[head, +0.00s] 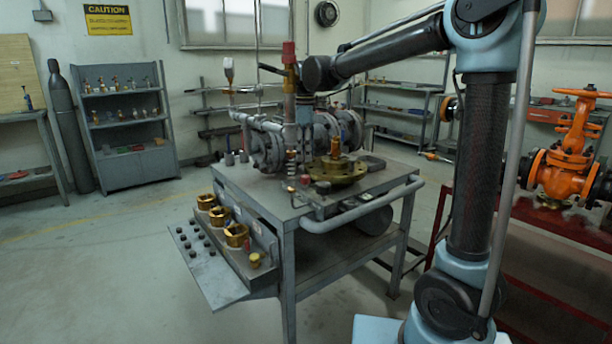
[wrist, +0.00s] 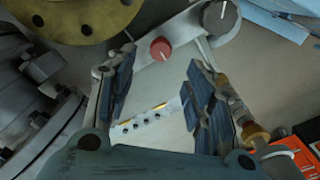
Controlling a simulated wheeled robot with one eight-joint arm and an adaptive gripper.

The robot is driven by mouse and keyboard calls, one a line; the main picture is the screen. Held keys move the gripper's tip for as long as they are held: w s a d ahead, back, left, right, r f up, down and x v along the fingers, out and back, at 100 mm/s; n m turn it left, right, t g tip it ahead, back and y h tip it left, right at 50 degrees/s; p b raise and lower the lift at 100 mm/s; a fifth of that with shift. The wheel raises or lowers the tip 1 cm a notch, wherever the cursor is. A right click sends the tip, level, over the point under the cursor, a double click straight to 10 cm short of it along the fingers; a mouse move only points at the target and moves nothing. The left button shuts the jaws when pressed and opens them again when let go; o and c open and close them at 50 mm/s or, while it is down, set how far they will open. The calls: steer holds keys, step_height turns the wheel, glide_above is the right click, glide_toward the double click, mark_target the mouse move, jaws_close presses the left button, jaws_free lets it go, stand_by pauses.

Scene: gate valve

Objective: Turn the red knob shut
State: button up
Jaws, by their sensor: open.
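The red knob (wrist: 160,48) is a small round cap on a pale metal bar in the wrist view. In the head view a small red spot (head: 304,181) at the table's front edge looks like the same knob. My gripper (wrist: 160,66) is open, with one blue-padded finger on each side. The knob shows between the fingertips, near their ends. I see no contact, and the remaining distance cannot be told. A grey knob (wrist: 219,16) with a pointer mark sits to the right of the red one.
A brass flange (wrist: 85,12) and a grey flanged valve body (wrist: 25,95) lie left of my gripper. The metal table (head: 262,192) carries pipes and a front rack of brass parts (head: 236,235). An orange valve (head: 566,170) stands at right. The floor at left is clear.

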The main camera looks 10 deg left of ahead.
mark_target(306, 176)
step_height(306, 176, down, 8)
steer(key=shift+f, duration=0.15)
stand_by(0.4)
steer(key=c, duration=1.1)
